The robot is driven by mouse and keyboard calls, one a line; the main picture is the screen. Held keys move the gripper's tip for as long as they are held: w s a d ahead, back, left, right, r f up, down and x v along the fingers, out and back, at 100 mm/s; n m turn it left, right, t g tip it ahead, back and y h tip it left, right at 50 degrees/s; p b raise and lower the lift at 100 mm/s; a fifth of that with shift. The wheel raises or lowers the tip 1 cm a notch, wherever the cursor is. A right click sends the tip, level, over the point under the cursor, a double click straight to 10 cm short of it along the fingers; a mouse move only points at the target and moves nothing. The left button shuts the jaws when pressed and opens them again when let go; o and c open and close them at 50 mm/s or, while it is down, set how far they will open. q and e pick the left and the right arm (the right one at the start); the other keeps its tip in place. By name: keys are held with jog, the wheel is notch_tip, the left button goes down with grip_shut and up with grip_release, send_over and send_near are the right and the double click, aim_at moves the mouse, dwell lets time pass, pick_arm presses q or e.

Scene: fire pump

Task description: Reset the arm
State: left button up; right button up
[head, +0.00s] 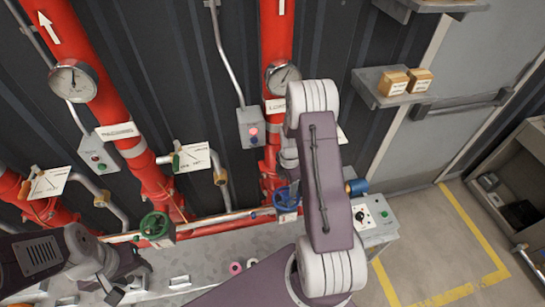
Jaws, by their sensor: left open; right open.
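My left arm comes in at the lower left, dark grey and purple. My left gripper (116,292) is low in the picture above the grey floor, open, with nothing seen between its fingers. My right arm (326,185) stands in the middle, folded upward, with a purple link between two white joints. A grey part of it (288,154) shows behind the link. The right gripper's fingers are hidden behind that link.
Red pipes (95,75) with gauges (73,81) run along the dark wall. A green valve wheel (154,225) and a blue one (287,197) sit low. A control box (374,218) and wall shelf (367,88) are right. Yellow-lined floor (440,255) is clear.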

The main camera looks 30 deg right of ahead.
jog(key=w+b, duration=0.1)
jog(key=w+a+b, duration=0.1)
jog(key=b, duration=0.1)
jog(key=w+a+f+t+b, duration=0.1)
jog(key=shift+w+f+n, duration=0.1)
jog(key=shift+w+n, duration=0.05)
jog(key=shift+n, duration=0.25)
jog(key=s+a+r+m+t+b, duration=0.15)
jog(key=s+a+m+b, duration=0.3)
jog(key=a+b, duration=0.85)
jog(key=s+a+f+m+g, duration=0.1)
jog(key=s+f+m, duration=0.1)
jog(key=s+m, duration=0.8)
jog(key=m, duration=0.3)
